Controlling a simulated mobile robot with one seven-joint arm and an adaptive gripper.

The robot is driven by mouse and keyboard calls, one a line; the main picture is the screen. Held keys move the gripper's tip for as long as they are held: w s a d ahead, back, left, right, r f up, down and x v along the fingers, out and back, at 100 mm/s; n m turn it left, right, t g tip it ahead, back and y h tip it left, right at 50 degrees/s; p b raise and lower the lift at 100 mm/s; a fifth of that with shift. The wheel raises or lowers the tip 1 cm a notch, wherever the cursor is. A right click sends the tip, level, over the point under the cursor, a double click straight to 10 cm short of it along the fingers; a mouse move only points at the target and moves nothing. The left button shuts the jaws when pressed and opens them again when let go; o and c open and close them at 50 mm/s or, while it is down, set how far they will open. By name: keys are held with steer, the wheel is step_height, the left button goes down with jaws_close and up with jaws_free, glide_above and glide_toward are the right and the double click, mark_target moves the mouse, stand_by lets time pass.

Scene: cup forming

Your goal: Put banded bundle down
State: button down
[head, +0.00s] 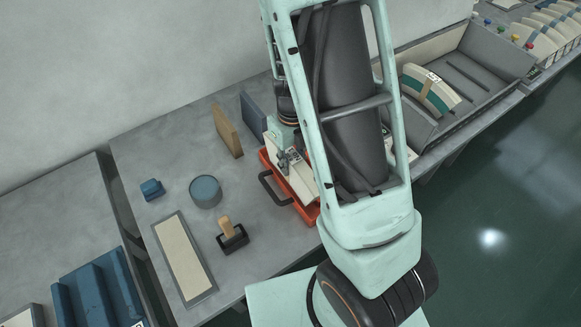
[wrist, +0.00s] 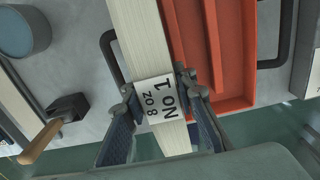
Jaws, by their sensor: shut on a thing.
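My gripper (wrist: 158,88) is shut on a cream banded bundle (wrist: 136,35), its fingers on either side of a white band printed "NO1 8 oz". The bundle lies along the left side of the orange tray (wrist: 218,45) in the wrist view and covers part of it. I cannot tell whether it touches the tray floor. In the head view the orange tray (head: 308,212) with dark handles sits on the grey bench, and the bundle (head: 297,183) shows over it. My arm hides the tray's right part, and the gripper (head: 289,158) is partly hidden there.
Left of the tray are a blue round tin (head: 205,191), a wood-handled stamp (head: 231,235), a framed pale pad (head: 183,258) and a small blue block (head: 151,189). Brown (head: 227,132) and blue-grey (head: 254,115) boards stand behind. A grey bin (head: 480,75) holds a curved banded bundle (head: 430,88).

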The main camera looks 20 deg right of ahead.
steer(key=shift+w+a+f, duration=0.15)
steer(key=shift+f, duration=1.65)
steer(key=shift+f, duration=0.2)
steer(key=c, duration=1.6)
jaws_free()
step_height(320, 180, up, 12)
steer(key=shift+r+p, duration=0.2)
steer(key=shift+p, duration=0.55)
